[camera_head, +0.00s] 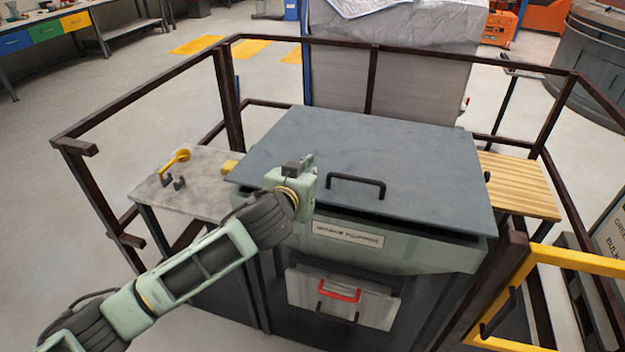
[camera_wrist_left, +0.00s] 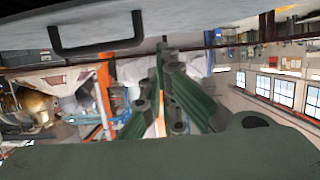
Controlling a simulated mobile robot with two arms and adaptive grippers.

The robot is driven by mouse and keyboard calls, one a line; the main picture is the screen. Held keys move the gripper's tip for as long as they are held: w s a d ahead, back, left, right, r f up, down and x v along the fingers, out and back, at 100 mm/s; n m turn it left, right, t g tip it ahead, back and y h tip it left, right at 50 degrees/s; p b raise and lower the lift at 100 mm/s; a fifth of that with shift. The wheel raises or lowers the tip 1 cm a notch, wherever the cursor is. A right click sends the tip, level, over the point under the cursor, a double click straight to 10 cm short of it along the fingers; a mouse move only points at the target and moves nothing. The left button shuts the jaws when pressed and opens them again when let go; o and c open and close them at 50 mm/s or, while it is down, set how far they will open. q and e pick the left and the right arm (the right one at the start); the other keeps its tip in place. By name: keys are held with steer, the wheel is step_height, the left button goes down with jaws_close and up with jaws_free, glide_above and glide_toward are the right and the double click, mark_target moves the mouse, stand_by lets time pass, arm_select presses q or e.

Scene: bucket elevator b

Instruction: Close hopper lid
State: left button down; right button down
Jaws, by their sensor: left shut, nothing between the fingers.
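The grey hopper lid (camera_head: 375,155) lies about flat over the green intake hopper (camera_head: 420,255) in the head view. A dark gap shows under its front edge at the right; I cannot tell if it is fully seated. Its black handle (camera_head: 356,184) is near the front edge. My left gripper (camera_head: 298,167) is shut and empty at the lid's front left part, left of the handle; I cannot tell if it touches the lid. In the left wrist view the gripper fingers (camera_wrist_left: 165,85) are together, with the handle (camera_wrist_left: 95,42) at upper left. My right gripper is out of view.
Brown railings (camera_head: 372,80) surround the hopper. A grey side table (camera_head: 190,195) with a yellow-handled tool (camera_head: 174,161) stands left. A wooden shelf (camera_head: 515,183) is at right, with a yellow gate frame (camera_head: 580,260) front right. A panel with a red handle (camera_head: 340,290) is below the hopper label.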

arm_select(q)
steer(key=shift+x, duration=1.25)
step_height(320, 180, down, 2)
steer(key=shift+w+f+p, duration=0.1)
steer(key=shift+f+p, duration=0.05)
steer(key=shift+p, duration=0.45)
steer(key=shift+f, duration=0.9)
